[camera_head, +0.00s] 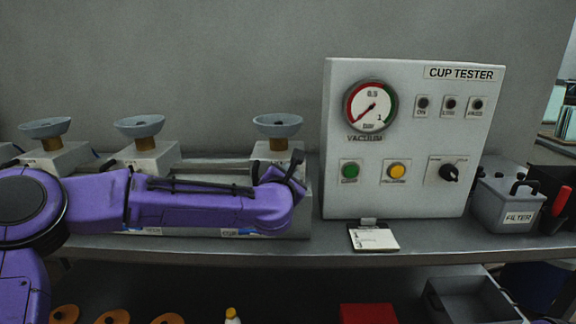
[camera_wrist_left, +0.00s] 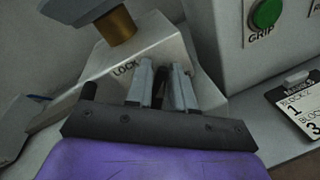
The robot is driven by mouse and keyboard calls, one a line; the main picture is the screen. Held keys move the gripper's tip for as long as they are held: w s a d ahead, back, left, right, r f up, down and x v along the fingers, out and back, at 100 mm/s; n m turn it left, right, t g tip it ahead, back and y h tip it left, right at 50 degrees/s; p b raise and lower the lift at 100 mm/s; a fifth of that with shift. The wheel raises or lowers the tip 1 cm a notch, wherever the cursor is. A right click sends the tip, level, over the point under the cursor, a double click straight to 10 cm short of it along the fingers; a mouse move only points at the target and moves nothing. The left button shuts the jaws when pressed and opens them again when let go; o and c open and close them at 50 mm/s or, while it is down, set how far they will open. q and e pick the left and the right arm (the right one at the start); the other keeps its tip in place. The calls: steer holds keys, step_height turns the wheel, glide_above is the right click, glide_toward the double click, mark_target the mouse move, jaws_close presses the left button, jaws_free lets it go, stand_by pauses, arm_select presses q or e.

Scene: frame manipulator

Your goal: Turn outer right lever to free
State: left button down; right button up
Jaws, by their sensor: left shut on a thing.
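The rightmost suction cup (camera_head: 277,124) sits on a white block behind the end of my left arm. My left gripper (camera_wrist_left: 161,72) points at this block's front face in the left wrist view, next to the word LOCK (camera_wrist_left: 125,69). The grey fingers are shut on a narrow dark piece (camera_wrist_left: 158,88), which appears to be the outer right lever. Most of the lever is hidden by the fingers, so its angle cannot be told. In the head view my left gripper (camera_head: 290,172) is in front of the block. My right gripper is not in view.
The CUP TESTER panel (camera_head: 412,150) stands close to the right of my left gripper. A small card (camera_head: 374,238) lies in front of it. Two more suction cups (camera_head: 139,126) (camera_head: 45,127) stand left. A FILTER box (camera_head: 505,200) is at the right. Shelf contents show below.

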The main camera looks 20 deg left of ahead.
arm_select(q)
steer(key=m+p, duration=0.3)
steer(key=m+y+p, duration=0.1)
steer(key=shift+d+m+g, duration=0.25)
steer(key=shift+m+g, duration=0.15)
steer(key=m+p, duration=0.3)
steer(key=shift+w+f+y, duration=0.1)
steer(key=shift+f+y, duration=0.3)
steer(key=shift+f+m+g+y+p, duration=0.15)
steer(key=shift+m+g+y+p, duration=0.15)
steer(key=shift+m+p, duration=0.35)
steer(key=shift+f, duration=0.1)
steer(key=c, duration=1.1)
jaws_free()
steer(key=shift+c, duration=0.2)
